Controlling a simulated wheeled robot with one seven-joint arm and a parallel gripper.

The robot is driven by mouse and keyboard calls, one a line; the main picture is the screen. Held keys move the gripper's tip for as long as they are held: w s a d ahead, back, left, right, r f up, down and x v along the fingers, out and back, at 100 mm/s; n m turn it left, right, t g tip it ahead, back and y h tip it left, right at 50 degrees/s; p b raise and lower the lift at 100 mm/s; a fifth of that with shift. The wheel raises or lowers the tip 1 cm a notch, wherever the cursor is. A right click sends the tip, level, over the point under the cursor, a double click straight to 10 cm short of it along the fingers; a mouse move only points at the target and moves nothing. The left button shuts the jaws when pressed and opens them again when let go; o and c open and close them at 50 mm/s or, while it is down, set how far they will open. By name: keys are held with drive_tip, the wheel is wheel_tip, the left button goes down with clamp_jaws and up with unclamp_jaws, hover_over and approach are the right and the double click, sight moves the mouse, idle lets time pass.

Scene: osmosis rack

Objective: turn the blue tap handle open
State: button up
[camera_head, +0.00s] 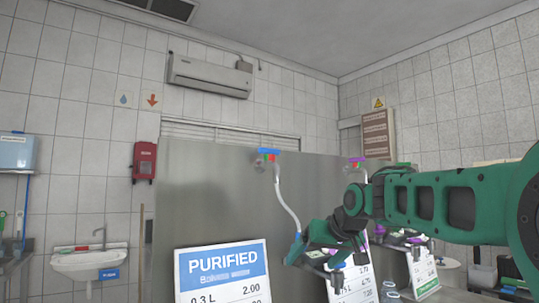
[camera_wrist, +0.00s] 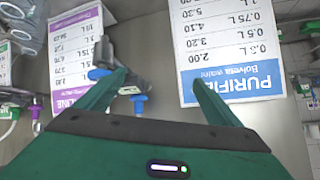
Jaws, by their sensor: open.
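In the wrist view, which shows the signs upside down, a blue handle-like piece (camera_wrist: 101,73) sits on a grey tap body (camera_wrist: 122,48), beside the tip of my left-hand finger. A blue hose fitting (camera_wrist: 139,101) shows between my fingers. My gripper (camera_wrist: 160,77) is open with nothing between its fingertips. In the head view my gripper (camera_head: 312,260) is in front of the steel panel, at the lower end of a white hose (camera_head: 287,205). This hose runs up to a blue-topped fitting (camera_head: 268,151). The arm and gripper hide the tap itself there.
The blue PURIFIED price sign (camera_head: 222,266) stands left of my gripper; it also shows in the wrist view (camera_wrist: 236,83). A sink (camera_head: 88,262) is far left.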

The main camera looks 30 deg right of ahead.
drive_tip(key=w+d+r+n+t, duration=0.1)
drive_tip(key=w+r+t, duration=0.15)
drive_tip(key=r, duration=0.55)
drive_tip(key=w+d+r+n+t, duration=0.15)
drive_tip(key=w+r, duration=0.25)
drive_tip(key=r, duration=0.4)
drive_tip(key=n+t+y, duration=0.2)
drive_tip(key=n+t, duration=0.1)
drive_tip(key=t, duration=0.1)
approach(270, 150)
drive_tip(key=shift+m, duration=0.25)
drive_tip(key=w, duration=0.8)
drive_tip(key=shift+d+f, duration=0.1)
drive_tip(key=c, duration=1)
